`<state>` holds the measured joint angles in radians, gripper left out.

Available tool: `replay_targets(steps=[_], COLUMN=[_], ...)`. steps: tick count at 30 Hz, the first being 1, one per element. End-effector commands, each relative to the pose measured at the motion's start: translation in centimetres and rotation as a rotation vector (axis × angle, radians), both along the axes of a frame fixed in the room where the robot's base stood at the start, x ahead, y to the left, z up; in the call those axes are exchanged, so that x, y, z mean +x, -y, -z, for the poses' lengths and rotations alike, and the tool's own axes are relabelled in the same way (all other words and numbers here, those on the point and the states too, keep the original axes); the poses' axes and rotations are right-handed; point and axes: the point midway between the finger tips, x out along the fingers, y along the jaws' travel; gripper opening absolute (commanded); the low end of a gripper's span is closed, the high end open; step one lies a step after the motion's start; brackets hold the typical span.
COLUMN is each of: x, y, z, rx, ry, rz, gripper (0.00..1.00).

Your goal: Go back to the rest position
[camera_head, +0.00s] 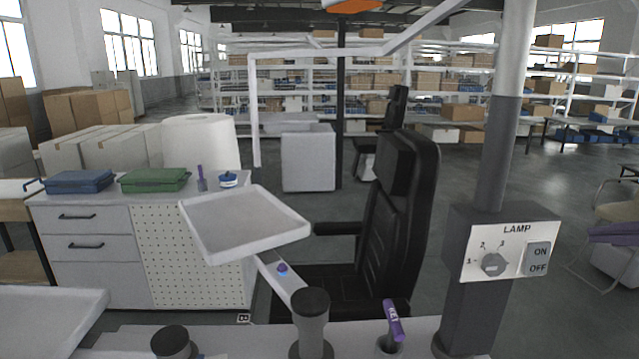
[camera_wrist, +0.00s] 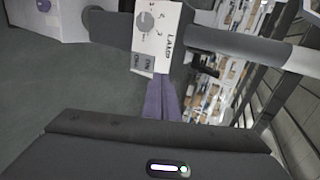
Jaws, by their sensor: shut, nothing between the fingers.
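My gripper (camera_wrist: 160,132) shows in the wrist view as a broad dark block across the bottom, with a small lit strip on it. It is shut, and nothing shows held in it. It is not seen in the head view. In the wrist view it is apart from the lamp panel (camera_wrist: 157,30), which appears turned on its side beyond it. The same lamp panel (camera_head: 509,249) is at the right in the head view, with a numbered knob and an ON/OFF switch.
A white tray (camera_head: 245,225) on a swing arm stands before a black chair (camera_head: 400,220). A thick post (camera_head: 500,130) rises at the right. A purple handle (camera_head: 394,322) stands at the front. A cabinet (camera_head: 90,272) bears blue and green cases. Open floor lies behind.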

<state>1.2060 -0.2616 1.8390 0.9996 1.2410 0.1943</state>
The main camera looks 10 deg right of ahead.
Motion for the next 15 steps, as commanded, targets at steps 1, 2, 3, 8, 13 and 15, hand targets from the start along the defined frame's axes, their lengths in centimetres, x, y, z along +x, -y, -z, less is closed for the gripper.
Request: replay_targets(steps=[1,2,3,8,13,15], x=[0.6,0.9,1.4,3.5,5.3,5.8], y=[-0.8,-1.3,-1.9,-5.5,-9.6,-11.3], z=[0.5,0.9,1.5,4.4,7.4,8.6], rx=[0.0,-0.003,-0.006,-0.025,-0.056,-0.071], ry=[-0.01,-0.018,-0.031,-0.093,-0.158,-0.183], rz=[-0.019,-0.032,-0.049,-0.139,-0.241,-0.284], gripper=[0.0,0.0,0.0,0.0,0.0,0.0])
